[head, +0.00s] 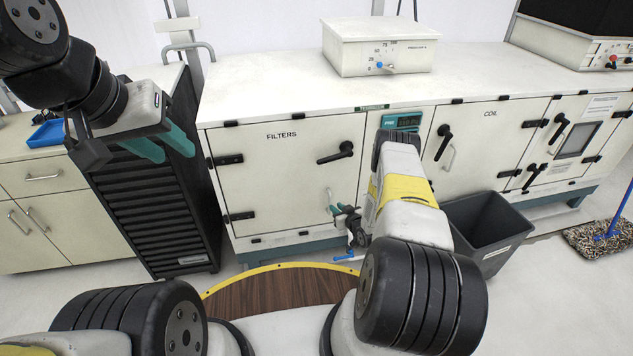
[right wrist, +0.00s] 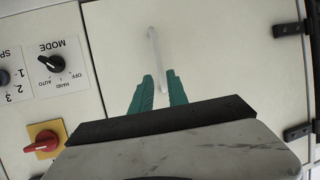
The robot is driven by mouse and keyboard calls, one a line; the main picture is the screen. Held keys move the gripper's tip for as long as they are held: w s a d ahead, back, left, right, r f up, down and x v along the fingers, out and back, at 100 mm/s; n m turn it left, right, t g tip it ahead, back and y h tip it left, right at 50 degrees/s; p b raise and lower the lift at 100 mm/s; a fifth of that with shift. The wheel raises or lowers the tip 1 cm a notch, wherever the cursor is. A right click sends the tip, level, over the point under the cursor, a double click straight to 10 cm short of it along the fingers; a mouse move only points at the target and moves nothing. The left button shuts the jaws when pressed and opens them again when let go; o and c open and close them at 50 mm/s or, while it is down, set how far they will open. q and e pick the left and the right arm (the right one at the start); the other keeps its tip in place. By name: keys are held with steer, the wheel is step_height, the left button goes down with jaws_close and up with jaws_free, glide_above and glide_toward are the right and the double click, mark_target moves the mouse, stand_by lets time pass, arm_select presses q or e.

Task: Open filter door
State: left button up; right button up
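The filter door (head: 275,170), labelled FILTERS, is a white panel with hinges on its left side. It looks flush with the cabinet. Its black latch lever (head: 337,154) lies nearly level. A pale bar handle (head: 329,196) is below it and also shows in the right wrist view (right wrist: 153,48). My right gripper (head: 341,210) is at this handle. In the right wrist view its teal fingers (right wrist: 159,91) are apart, one on each side of the handle's near end. Whether they touch it cannot be told. My left gripper (head: 161,143) is open and empty, raised at the left.
A black slatted unit (head: 160,205) stands left of the cabinet, below my left gripper. A grey bin (head: 486,232) stands right of my right arm. The coil door (head: 489,138) is beside the control panel (head: 402,121). A mop (head: 600,240) lies at far right.

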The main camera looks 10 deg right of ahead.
mark_target(330, 203)
steer(key=x, duration=0.7)
steer(key=shift+w+a, duration=0.1)
jaws_close()
stand_by(1.3)
